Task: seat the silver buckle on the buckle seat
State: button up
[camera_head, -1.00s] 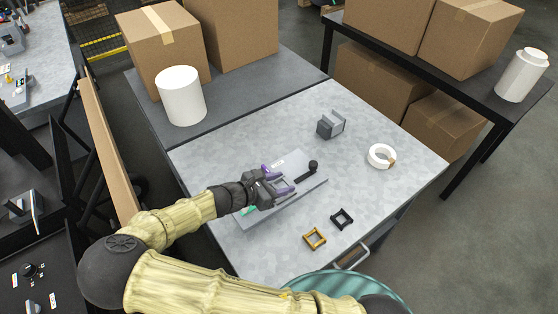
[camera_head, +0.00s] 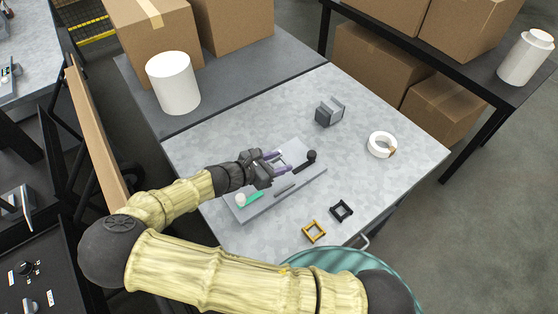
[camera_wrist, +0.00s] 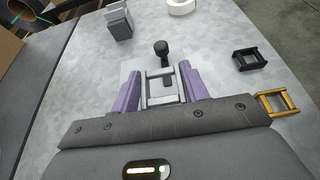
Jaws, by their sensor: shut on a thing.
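In the wrist view the silver buckle (camera_wrist: 160,102), a small open rectangular frame, sits between the two purple fingers of my gripper (camera_wrist: 160,72). The fingers are shut on its sides. In the head view my gripper (camera_head: 279,161) is over the far side of the light grey plate (camera_head: 265,199), close to a black knobbed lever (camera_head: 305,162). A dark piece shows through the buckle's opening in the wrist view. I cannot tell whether the buckle touches anything below. A raised grey bar (camera_head: 284,188) lies on the plate; I cannot tell which part is the buckle seat.
A green strip (camera_head: 253,197) and a white knob (camera_head: 241,200) are at the plate's left end. A black frame (camera_head: 341,210) and a yellow frame (camera_head: 314,231) lie near the front. A grey block (camera_head: 329,111) and a white tape roll (camera_head: 381,145) stand behind, right.

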jog(key=shift+s+a+r+p, duration=0.1)
jog(key=shift+a+r+p, duration=0.1)
jog(key=shift+p, duration=0.15)
jog(key=b, duration=0.3)
send_over(277, 184)
jog(key=shift+f, duration=3.15)
jog(key=shift+f+p, duration=0.2)
jog(key=shift+p, duration=0.2)
jog(key=shift+f, duration=0.55)
jog(key=shift+f+b, duration=0.1)
jog(key=shift+b, duration=0.2)
